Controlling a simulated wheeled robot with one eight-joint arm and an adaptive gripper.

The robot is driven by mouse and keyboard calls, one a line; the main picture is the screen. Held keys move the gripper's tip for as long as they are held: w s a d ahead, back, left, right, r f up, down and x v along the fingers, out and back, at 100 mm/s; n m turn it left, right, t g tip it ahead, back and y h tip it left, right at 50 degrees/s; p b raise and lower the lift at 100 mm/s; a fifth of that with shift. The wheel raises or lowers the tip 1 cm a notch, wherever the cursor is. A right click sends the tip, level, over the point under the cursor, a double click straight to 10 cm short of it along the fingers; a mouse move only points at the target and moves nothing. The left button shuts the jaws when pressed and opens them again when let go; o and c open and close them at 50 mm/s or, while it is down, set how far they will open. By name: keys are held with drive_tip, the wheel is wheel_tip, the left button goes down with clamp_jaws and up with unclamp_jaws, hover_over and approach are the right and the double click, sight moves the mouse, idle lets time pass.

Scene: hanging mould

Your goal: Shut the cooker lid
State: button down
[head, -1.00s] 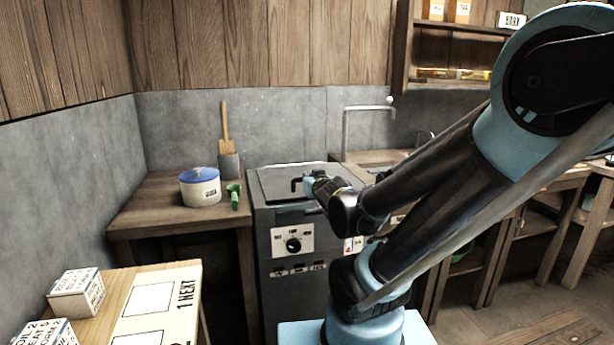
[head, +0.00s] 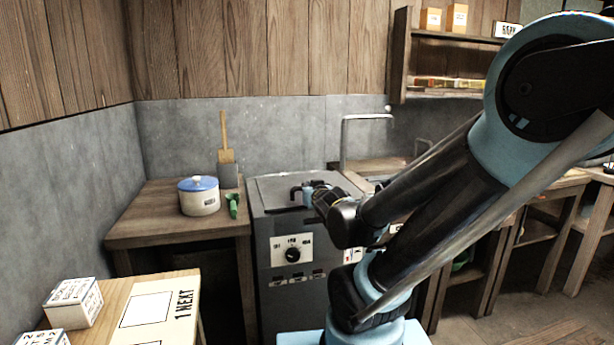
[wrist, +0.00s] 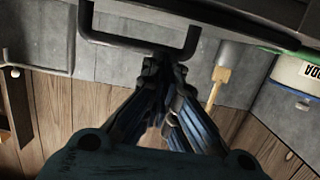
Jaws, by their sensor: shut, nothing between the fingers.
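The cooker (head: 288,262) is a dark grey box with a white dial panel on its front. Its grey lid (head: 277,187) lies about flat over the top; I cannot tell whether a small gap remains under it. A black bar handle (head: 295,192) stands at the lid's front part. My gripper (head: 308,194) is shut and empty, right beside the handle. In the wrist view the fingertips (wrist: 162,62) are close together at the black handle (wrist: 125,45); I cannot tell whether they touch it. My arm hides the cooker's right side.
A white pot with a blue lid (head: 199,196) and a green tool (head: 233,205) are on the wooden counter (head: 150,215) left of the cooker. A spatula (head: 226,150) stands behind them. A tap (head: 345,140) rises behind right. A small table (head: 180,335) with white boxes (head: 73,300) is front left.

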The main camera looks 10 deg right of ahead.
drive_tip(key=shift+r, duration=4.55)
drive_tip(key=s+d+f+m+g+h, duration=0.1)
drive_tip(key=s+d+f+g, duration=0.3)
drive_tip(key=s+f, duration=0.3)
drive_tip(key=s+d+f+m+g+h, duration=0.1)
drive_tip(key=s+d+f+g, duration=0.4)
drive_tip(key=f, duration=0.7)
drive_tip(key=shift+s+f+g+h, duration=0.2)
drive_tip(key=shift+s+g+h, duration=0.35)
drive_tip(key=shift+s, duration=0.65)
drive_tip(key=c, duration=2.3)
unclamp_jaws()
drive_tip(key=s+f+g, duration=0.1)
drive_tip(key=s, duration=0.1)
drive_tip(key=s+f+g, duration=0.1)
drive_tip(key=s, duration=0.1)
drive_tip(key=s+f+g, duration=0.1)
drive_tip(key=s, duration=0.2)
drive_tip(key=shift+a+f+y, duration=0.1)
drive_tip(key=shift+a+y, duration=0.2)
drive_tip(key=shift+y, duration=0.05)
drive_tip(key=o, duration=0.7)
drive_tip(key=shift+s+f, duration=0.1)
drive_tip(key=shift+s, duration=0.25)
drive_tip(key=shift+a, duration=0.1)
